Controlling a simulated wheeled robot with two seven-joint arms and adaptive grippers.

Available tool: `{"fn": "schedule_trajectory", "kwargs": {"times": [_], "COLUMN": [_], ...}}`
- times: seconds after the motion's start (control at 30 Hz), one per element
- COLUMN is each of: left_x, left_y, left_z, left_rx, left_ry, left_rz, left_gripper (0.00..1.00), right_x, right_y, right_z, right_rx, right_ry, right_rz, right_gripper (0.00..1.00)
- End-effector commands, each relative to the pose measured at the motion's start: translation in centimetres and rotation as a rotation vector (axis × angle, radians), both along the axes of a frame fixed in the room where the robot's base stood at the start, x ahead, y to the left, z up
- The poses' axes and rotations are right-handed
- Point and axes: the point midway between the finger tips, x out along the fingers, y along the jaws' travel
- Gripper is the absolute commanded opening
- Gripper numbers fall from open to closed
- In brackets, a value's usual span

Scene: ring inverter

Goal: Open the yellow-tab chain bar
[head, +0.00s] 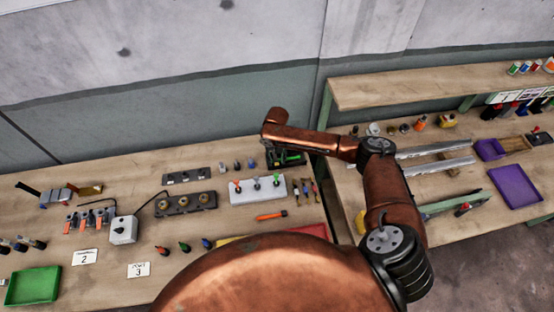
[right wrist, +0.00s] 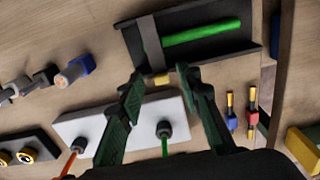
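The yellow tab (right wrist: 161,79) is a small block at the near end of a grey bar (right wrist: 150,45) in the right wrist view. The bar crosses a black tray (right wrist: 235,42) beside a green rod (right wrist: 202,33). My right gripper (right wrist: 160,73) is open, its two dark green fingers spread on either side of the tab. I cannot tell whether either finger touches it. In the head view my right gripper (head: 277,155) hangs over the tray, hiding much of it; the green rod (head: 292,158) shows at its right. My left gripper is not in view.
A white plate (head: 240,191) with several coloured levers lies just in front of the tray. Small connectors (right wrist: 75,70) and screwdrivers (right wrist: 230,110) lie on either side. A black plate with round sockets (head: 186,203) and a grey box (head: 123,230) stand further left.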

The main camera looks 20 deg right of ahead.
Motion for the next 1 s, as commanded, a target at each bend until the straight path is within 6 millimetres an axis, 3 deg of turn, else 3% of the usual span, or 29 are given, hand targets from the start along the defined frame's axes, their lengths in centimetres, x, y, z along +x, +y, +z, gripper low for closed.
{"fn": "schedule_trajectory", "kwargs": {"times": [0.3, 0.77, 1.0], "left_x": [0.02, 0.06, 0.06], "left_y": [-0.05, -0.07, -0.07], "left_z": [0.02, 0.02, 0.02], "left_rx": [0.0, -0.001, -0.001], "left_ry": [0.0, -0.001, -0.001], "left_rz": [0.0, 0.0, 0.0], "left_gripper": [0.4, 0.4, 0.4], "right_x": [-0.04, -0.06, -0.06], "right_y": [-0.12, -0.16, -0.17], "right_z": [-0.32, -0.3, -0.3], "right_rx": [0.0, 0.0, 0.0], "right_ry": [-0.001, 0.0, 0.0], "right_rz": [-0.001, -0.002, -0.002], "right_gripper": [0.32, 0.0, 0.0]}}
